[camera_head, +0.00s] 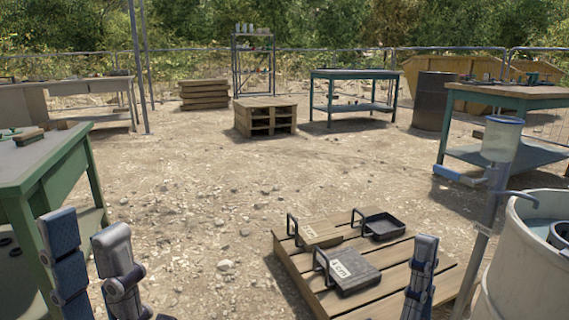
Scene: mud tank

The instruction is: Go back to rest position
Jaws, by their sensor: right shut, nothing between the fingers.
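My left gripper (84,226) is at the lower left, pointing up. Its two blue-grey fingers stand apart with nothing between them. My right gripper (425,242) is at the bottom, right of centre, in front of the right edge of a low wooden pallet (420,254). Its fingers are together and hold nothing. The lower parts of both grippers are cut off by the frame.
Two labelled blocks with handles (352,270) (318,231) and a black tray (382,226) lie on the pallet. A white tank (520,270) with water stands right, beside a post carrying a clear container (501,140). A green table (40,160) stands left. Gravel between is open.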

